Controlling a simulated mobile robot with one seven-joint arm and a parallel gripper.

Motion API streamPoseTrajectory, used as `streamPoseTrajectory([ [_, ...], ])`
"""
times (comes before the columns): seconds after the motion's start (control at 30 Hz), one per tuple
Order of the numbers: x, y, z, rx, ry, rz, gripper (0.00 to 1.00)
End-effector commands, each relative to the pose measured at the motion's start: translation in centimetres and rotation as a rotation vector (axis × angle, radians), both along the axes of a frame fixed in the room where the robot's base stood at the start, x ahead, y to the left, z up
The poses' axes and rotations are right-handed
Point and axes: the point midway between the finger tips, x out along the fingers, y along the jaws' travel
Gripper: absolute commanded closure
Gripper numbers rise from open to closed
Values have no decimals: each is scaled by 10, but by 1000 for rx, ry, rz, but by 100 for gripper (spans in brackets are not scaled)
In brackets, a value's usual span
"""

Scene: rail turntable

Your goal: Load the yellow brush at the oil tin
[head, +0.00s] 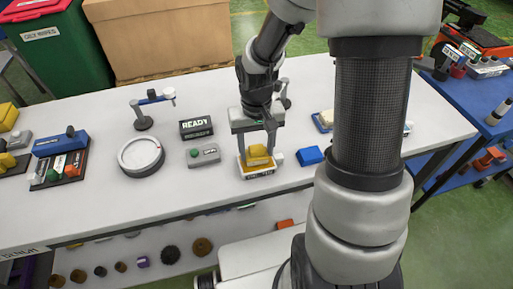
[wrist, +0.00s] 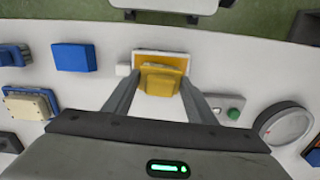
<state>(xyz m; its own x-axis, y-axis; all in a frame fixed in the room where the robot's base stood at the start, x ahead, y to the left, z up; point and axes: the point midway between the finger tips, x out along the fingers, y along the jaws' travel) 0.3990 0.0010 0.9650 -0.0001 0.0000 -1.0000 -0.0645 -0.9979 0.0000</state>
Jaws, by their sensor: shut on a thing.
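My gripper (head: 257,148) points down over the white bench and is shut on the yellow brush (head: 258,155). In the wrist view the brush (wrist: 160,81) sits between the two fingertips. The oil tin (head: 261,174) is a shallow white-walled tray with a dark label on its front. The brush is over or in the tin; its lower end is hidden, so I cannot tell whether it touches the bottom. In the wrist view the tin (wrist: 181,55) shows a yellow inside around the brush.
A blue block (head: 310,155) lies right of the tin. A grey box with a green button (head: 204,155), a black READY sign (head: 196,128) and a round white dial (head: 141,156) stand to the left. A blue tray with a pale block (head: 322,121) is behind right. Bare bench lies in front.

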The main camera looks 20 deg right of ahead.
Motion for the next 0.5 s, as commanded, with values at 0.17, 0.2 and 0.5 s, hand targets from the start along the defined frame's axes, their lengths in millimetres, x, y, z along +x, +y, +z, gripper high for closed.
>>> streamPoseTrajectory([
  [0.17, 0, 0, -3, 0, 0, 0, 67],
  [0.2, 0, 0, -3, 0, 0, 0, 67],
  [0.5, 0, 0, -7, 0, 0, 0, 67],
])
